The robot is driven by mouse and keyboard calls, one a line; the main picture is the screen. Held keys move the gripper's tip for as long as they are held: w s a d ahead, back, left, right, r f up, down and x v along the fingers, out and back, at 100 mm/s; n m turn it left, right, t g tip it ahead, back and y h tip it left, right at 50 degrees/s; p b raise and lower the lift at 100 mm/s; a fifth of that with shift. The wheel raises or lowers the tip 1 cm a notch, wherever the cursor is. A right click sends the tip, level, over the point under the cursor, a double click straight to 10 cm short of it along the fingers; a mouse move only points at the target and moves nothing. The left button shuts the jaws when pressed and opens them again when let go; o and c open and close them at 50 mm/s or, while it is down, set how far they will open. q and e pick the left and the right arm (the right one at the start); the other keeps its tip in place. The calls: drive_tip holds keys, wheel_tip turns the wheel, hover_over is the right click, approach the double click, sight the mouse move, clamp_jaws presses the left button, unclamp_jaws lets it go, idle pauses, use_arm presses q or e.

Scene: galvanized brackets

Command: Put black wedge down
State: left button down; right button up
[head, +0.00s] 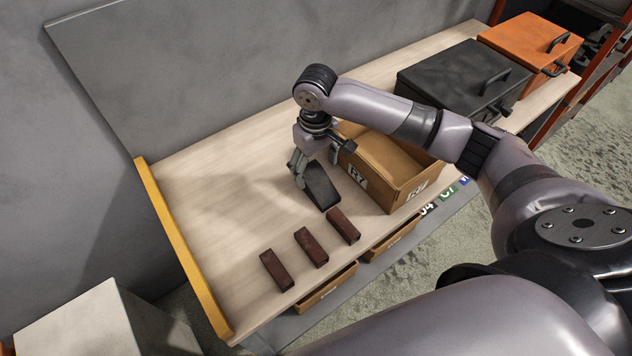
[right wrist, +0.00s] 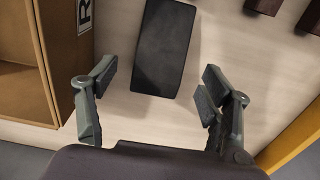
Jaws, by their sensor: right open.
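The black wedge (head: 321,187) lies on the wooden workbench, just left of the cardboard bin. In the right wrist view the black wedge (right wrist: 164,48) lies ahead of the fingertips, with pale wood around it. My right gripper (head: 305,170) is over the bench at the wedge's far end. In the right wrist view my right gripper (right wrist: 160,88) has its fingers spread wide, with nothing gripped between them. My left gripper is not in either view.
A cardboard bin (head: 397,190) marked R7 stands right of the wedge. Several dark brown blocks (head: 311,247) lie near the bench's front edge. A black toolbox (head: 440,75) and an orange toolbox (head: 528,40) stand at the back right. The bench's left part is clear, bounded by a yellow edge (head: 182,245).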

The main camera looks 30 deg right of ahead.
sight(316, 177)
wheel_tip(316, 177, down, 5)
drive_tip(key=shift+r, duration=0.1)
drive_tip(key=shift+c, duration=0.5)
clamp_jaws()
idle(0.5)
drive_tip(key=shift+r, duration=0.1)
